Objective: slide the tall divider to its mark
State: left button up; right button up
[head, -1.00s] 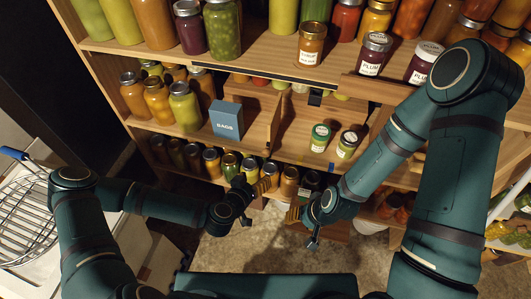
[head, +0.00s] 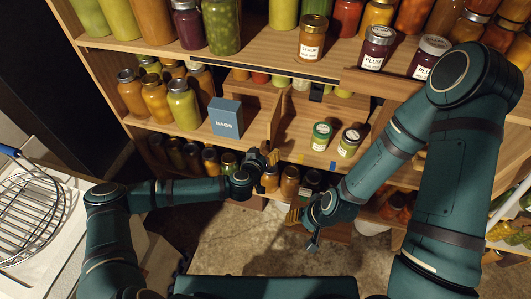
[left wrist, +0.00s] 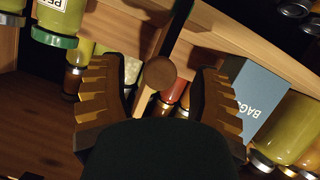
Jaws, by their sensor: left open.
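The tall divider (head: 276,118) is an upright wooden panel in the middle shelf bay, right of the blue box. A blue tape mark (head: 333,165) and a yellow tape mark (head: 300,158) are on the shelf's front edge, both right of the divider; I cannot tell which is its mark. My left gripper (head: 271,159) is open just in front of and below the divider. In the left wrist view, a round brown knob (left wrist: 158,73) lies between the open fingers, apart from both. My right gripper (head: 297,215) is lower right; its opening is unclear.
The blue BAGS box (head: 226,118) stands left of the divider, with jars beyond it. A green-lidded jar (head: 321,136) and another labelled jar (head: 348,143) stand to the right. Jars fill the shelves above and below. A wire basket (head: 30,205) is at far left.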

pick_arm(q)
jog(key=shift+w+d+f, duration=0.15)
jog(key=shift+w+f, duration=0.05)
jog(key=shift+w, duration=0.2)
pick_arm(e)
jog(key=shift+f, duration=0.1)
pick_arm(q)
grip_shut()
